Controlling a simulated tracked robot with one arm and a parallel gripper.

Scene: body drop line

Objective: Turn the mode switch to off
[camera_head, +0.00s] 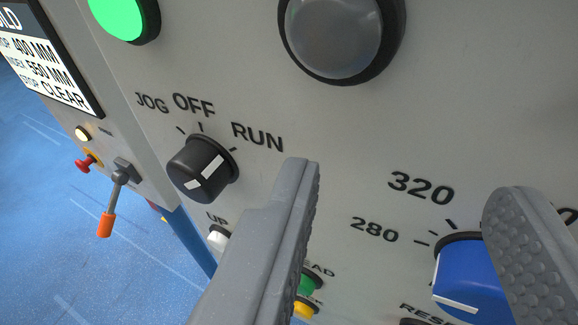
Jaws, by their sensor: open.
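The mode switch (197,172) is a black round knob with a white line, on a grey panel (230,60). JOG, OFF and RUN are printed above it with tick marks. Its white line slants up to the right, in line with the RUN tick. My gripper (408,180) is open and empty. Its left finger is to the right of the switch and apart from it in the picture. Its right finger partly covers a blue knob (466,272) marked 280 and 320.
A large grey round button (335,35) and a green one (118,15) sit above. A white UP button (219,237) and small green (310,283) and yellow (305,308) buttons are below. An orange-handled lever (106,222) and red knob (84,164) stand out at left, above the blue floor.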

